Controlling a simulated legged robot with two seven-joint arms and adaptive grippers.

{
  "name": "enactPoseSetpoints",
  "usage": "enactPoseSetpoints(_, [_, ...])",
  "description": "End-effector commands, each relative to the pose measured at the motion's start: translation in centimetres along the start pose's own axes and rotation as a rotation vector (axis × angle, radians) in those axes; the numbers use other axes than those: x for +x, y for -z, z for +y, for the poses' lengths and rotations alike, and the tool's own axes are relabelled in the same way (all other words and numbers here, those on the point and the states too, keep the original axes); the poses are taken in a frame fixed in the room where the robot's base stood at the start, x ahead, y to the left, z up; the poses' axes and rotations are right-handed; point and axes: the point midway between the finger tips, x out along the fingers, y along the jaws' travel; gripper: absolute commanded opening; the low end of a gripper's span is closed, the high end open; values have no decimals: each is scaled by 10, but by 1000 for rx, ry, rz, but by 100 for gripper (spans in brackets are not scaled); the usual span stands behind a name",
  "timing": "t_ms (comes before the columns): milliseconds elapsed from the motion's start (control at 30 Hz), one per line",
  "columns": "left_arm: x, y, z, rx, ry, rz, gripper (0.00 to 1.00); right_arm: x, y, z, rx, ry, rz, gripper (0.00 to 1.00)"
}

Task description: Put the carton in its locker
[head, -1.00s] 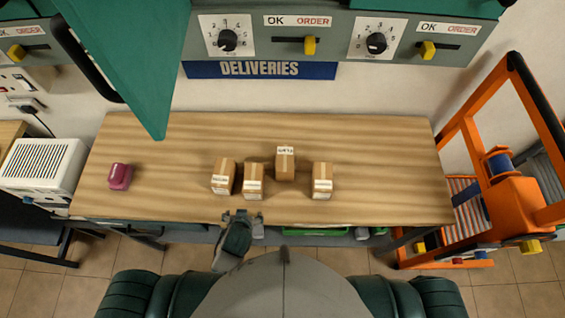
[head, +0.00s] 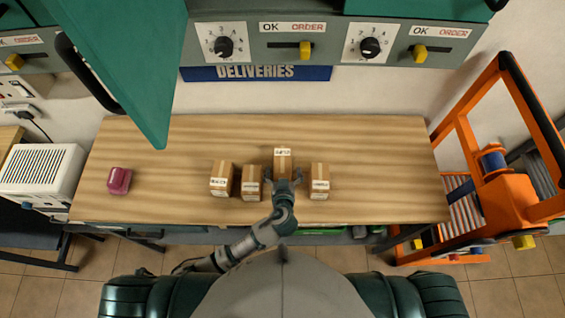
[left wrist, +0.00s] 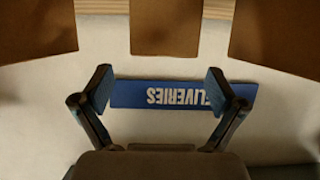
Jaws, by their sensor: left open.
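Several brown cartons with white labels stand on the wooden table; the labels are too small to read. One carton (head: 283,158) stands farther back than the carton (head: 221,178) at left, the carton (head: 251,184) beside it and the carton (head: 319,181) at right. My left gripper (head: 284,176) is at the near side of the back carton, open. In the left wrist view its fingers (left wrist: 158,78) are spread with nothing between them, and parts of three cartons (left wrist: 166,27) show along the top edge. Lockers with dials hang above; a green door (head: 120,65) stands open. My right gripper is out of view.
A blue DELIVERIES sign (head: 256,73) is on the wall under the lockers. A pink object (head: 119,181) lies on the table (head: 385,165) at left. A white vented box (head: 42,175) stands beyond the left end, an orange trolley (head: 510,195) at right. The table's right part is clear.

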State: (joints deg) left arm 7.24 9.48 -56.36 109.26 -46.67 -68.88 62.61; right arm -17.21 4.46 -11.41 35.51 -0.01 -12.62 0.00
Motion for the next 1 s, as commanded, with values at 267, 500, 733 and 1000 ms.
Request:
enactPoseSetpoints(267, [25, 1, -1, 3, 0, 0, 96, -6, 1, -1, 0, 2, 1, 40])
enactPoseSetpoints(500, [61, 1, -3, 2, 1, -1, 96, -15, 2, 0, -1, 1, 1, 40])
enactPoseSetpoints(733, [68, -1, -3, 0, -2, -2, 96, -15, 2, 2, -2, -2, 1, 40])
enactPoseSetpoints(1000, [68, -1, -3, 0, -1, -2, 48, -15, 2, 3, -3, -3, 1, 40])
